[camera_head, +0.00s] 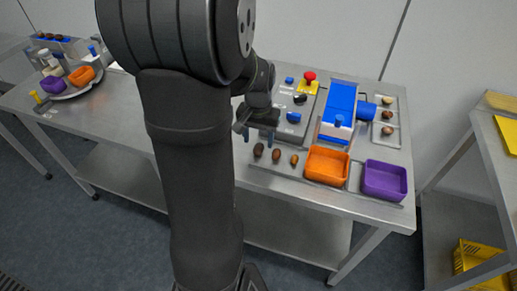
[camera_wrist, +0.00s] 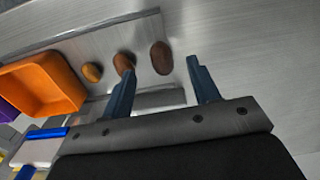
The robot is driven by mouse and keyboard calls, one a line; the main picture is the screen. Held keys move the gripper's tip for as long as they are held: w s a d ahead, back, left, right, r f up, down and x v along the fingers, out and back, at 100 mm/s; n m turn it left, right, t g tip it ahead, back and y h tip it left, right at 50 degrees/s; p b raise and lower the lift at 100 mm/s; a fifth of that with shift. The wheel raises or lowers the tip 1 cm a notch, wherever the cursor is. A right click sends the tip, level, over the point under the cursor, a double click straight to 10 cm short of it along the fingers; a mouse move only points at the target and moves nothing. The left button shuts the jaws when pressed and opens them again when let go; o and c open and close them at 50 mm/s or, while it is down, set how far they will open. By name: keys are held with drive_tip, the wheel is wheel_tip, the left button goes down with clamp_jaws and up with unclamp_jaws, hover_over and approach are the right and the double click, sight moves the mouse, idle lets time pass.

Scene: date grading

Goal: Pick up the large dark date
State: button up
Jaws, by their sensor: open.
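The large dark date (camera_head: 259,149) lies at the left end of a short row of dates on the steel table. In the wrist view the large dark date (camera_wrist: 161,57) is the biggest brown one, at the right of the row. My gripper (camera_head: 258,137) is open and empty, its blue fingers pointing down close to that date. In the wrist view my gripper (camera_wrist: 159,66) has its fingertips to either side of the date in the picture; the height gap is hard to judge. A medium brown date (camera_head: 276,155) and a small amber date (camera_head: 294,160) lie to the right.
An orange tray (camera_head: 327,166) and a purple tray (camera_head: 385,180) stand right of the dates. Behind are a blue-and-white machine (camera_head: 339,110) and a red button on a yellow box (camera_head: 308,82). In the wrist view the left finger is near the medium date (camera_wrist: 123,63).

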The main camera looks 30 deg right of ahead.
sight(258, 147)
wheel_tip(258, 147, down, 4)
drive_tip(key=shift+w+f, duration=0.1)
drive_tip(key=shift+f, duration=0.1)
drive_tip(key=shift+c, duration=0.3)
drive_tip(key=c, duration=0.7)
drive_tip(key=shift+r, duration=0.1)
drive_tip(key=shift+c, duration=0.2)
